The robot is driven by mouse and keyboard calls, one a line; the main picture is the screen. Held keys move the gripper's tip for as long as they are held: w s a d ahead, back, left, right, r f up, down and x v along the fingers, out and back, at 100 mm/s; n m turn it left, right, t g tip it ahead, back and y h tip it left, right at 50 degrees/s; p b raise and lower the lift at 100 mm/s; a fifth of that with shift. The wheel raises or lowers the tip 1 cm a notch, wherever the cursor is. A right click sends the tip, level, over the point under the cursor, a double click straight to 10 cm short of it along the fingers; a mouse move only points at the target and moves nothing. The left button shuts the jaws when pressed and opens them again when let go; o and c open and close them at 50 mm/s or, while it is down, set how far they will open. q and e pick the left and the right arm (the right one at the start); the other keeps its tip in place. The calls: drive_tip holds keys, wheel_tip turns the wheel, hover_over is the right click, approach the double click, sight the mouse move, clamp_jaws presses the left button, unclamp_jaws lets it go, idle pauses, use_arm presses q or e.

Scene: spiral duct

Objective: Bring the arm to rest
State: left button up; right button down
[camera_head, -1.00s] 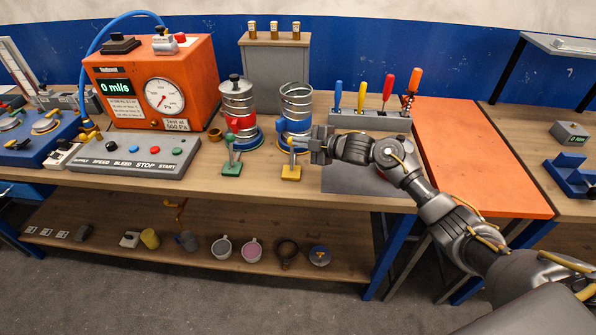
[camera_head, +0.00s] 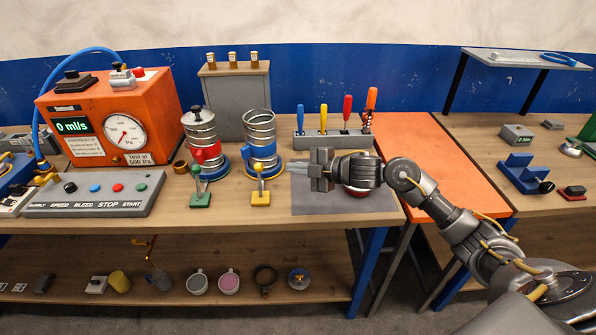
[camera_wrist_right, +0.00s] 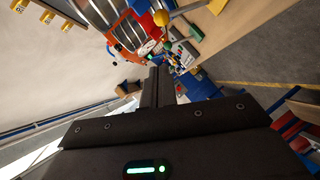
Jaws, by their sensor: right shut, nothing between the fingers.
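My right gripper (camera_head: 300,168) is shut and empty in the head view. It is above the grey mat (camera_head: 330,203), just right of the yellow-based lever (camera_head: 260,190). Its arm comes in from the lower right over the orange panel (camera_head: 425,150). In the right wrist view the shut fingers (camera_wrist_right: 162,85) point up the picture, with the yellow knob (camera_wrist_right: 161,18) beyond them. A spiral duct piece in a blue ring (camera_head: 260,138) stands left of the gripper. Another with a red band (camera_head: 205,150) stands further left. My left gripper is not in view.
An orange gauge box (camera_head: 120,120) and a grey button panel (camera_head: 95,193) stand at the left. A rack of screwdrivers (camera_head: 330,138) is behind the gripper. A red round object partly shows behind my wrist. The right bench holds a blue holder (camera_head: 522,175).

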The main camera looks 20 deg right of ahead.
drive_tip(key=shift+s+d+r, duration=0.1)
drive_tip(key=shift+s+r, duration=0.1)
drive_tip(key=shift+s, duration=0.15)
drive_tip(key=shift+w, duration=0.1)
